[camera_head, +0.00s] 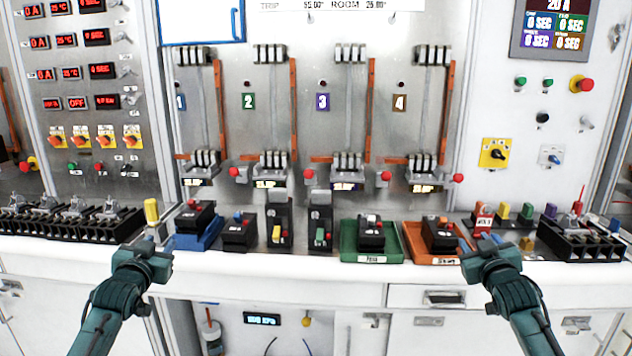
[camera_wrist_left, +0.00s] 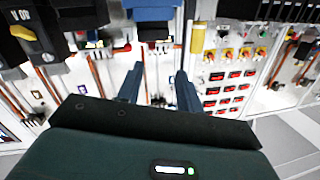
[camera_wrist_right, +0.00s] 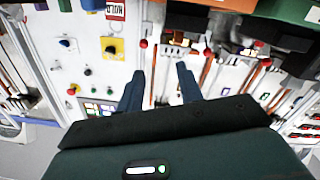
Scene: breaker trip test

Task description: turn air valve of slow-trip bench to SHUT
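A small yellow fitting (camera_head: 307,318) sits below the counter, beside a lit readout (camera_head: 262,319) that seems to show kPa. It may be the air valve; its setting is too small to read. My left gripper (camera_head: 152,240) is at the front edge of the counter, left of and above the fitting. Its fingers stand apart and empty in the left wrist view (camera_wrist_left: 158,88). My right gripper (camera_head: 484,243) is at the counter edge on the right, far from the fitting. Its fingers are also apart and empty in the right wrist view (camera_wrist_right: 160,86).
The counter (camera_head: 290,267) holds several black breakers, a blue tray (camera_head: 197,241), a green tray (camera_head: 350,253) and an orange tray (camera_head: 418,254). A drawer (camera_head: 427,296) and cabinet fronts lie below. A yellow rotary switch (camera_head: 494,153) is on the right panel.

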